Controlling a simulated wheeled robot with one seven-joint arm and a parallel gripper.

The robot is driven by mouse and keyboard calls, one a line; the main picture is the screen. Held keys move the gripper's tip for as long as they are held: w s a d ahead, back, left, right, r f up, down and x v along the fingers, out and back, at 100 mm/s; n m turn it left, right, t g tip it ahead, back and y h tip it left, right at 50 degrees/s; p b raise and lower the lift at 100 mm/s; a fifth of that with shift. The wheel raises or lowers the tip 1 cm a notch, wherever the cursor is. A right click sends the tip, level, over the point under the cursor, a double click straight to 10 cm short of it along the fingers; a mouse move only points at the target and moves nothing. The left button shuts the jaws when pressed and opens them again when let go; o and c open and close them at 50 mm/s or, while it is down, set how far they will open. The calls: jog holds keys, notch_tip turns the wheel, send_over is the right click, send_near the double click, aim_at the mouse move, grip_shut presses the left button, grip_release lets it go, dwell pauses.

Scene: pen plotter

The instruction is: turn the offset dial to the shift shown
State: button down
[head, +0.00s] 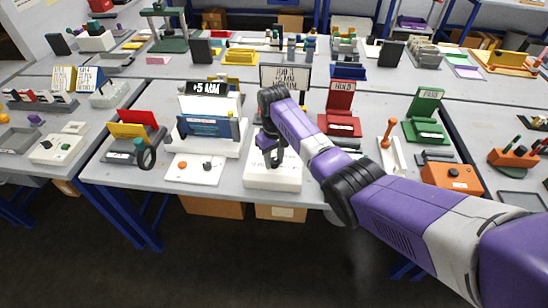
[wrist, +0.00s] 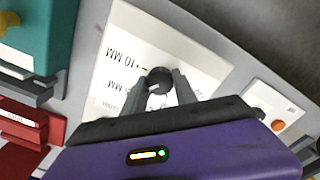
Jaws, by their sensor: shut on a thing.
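The offset dial is a round black knob (wrist: 158,77) on a white box (wrist: 125,45) printed with marks; "10 MM" and a "MM" mark below it are legible in the wrist view. My gripper (wrist: 159,86) is shut on the knob, one dark finger on each side. A light line shows on the knob, but I cannot tell which mark it points to. In the head view my gripper (head: 272,158) reaches down onto the white box (head: 272,179), and the knob is hidden. A black sign (head: 207,88) reading "+5 MM" stands on the white plotter (head: 207,138).
A red holder (head: 340,123) and a green holder (head: 427,129) stand to the right. A partly hidden text sign (head: 297,74) stands behind my arm. The table's front edge is close.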

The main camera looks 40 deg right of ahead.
aim_at(274, 160)
jog(key=shift+m, duration=0.5)
jog(key=shift+w, duration=0.1)
jog(key=c, duration=1)
grip_release()
jog(key=shift+o, duration=0.2)
jog(key=shift+r, duration=0.15)
notch_tip(274, 160, up, 8)
jog(key=shift+f, duration=0.2)
